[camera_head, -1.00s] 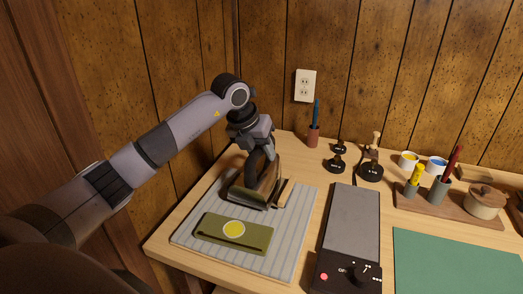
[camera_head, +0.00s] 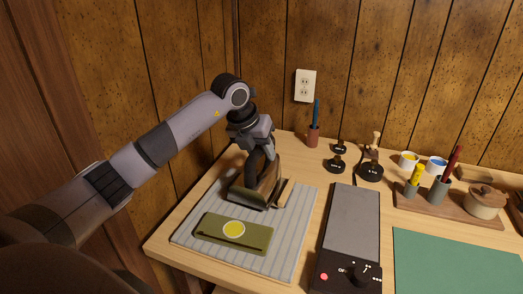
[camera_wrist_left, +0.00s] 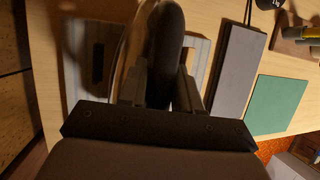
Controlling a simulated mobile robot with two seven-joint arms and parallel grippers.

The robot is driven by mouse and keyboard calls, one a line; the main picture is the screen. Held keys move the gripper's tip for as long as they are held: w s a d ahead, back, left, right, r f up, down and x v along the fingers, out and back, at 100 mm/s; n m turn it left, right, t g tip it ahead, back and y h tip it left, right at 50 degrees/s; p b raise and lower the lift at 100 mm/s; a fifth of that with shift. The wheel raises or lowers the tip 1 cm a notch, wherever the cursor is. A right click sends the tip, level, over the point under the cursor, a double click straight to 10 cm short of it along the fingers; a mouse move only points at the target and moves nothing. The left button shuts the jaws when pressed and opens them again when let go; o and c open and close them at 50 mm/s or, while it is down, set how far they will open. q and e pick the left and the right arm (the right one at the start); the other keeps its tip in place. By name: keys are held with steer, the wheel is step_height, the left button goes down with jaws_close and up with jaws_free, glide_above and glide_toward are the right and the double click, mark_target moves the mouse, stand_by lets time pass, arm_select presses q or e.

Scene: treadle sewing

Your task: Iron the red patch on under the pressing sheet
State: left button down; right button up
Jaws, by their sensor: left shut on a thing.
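My left gripper (camera_head: 260,145) is shut on the dark handle of an iron (camera_head: 256,188). The handle, which looks like the iron's, also fills the space between the fingers in the left wrist view (camera_wrist_left: 166,48). The iron is at the back part of a grey striped pad (camera_head: 190,230); whether it touches the pad is unclear. An olive fabric piece (camera_head: 260,238) with a yellow disc (camera_head: 234,229) lies in front of it on the pad. I see no red patch, and cannot make out the pressing sheet; the iron and arm hide what is beneath. My right gripper is not visible.
A dark hot plate-like box (camera_head: 352,220) with a knob and red light stands right of the pad. A green mat (camera_head: 460,265) lies farther right. Stamps (camera_head: 336,163), a red pen cup (camera_head: 313,136) and a wooden tray (camera_head: 460,211) stand behind. The wall is close behind.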

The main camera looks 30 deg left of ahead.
arm_select(q)
steer(key=shift+f, duration=0.2)
stand_by(0.4)
steer(key=shift+r+p, duration=0.6)
steer(key=shift+r, duration=0.1)
step_height(320, 180, up, 5)
steer(key=p, duration=0.3)
steer(key=shift+w+f, duration=0.1)
steer(key=shift+f, duration=0.05)
steer(key=shift+r+p, duration=1.15)
steer(key=shift+r, duration=0.1)
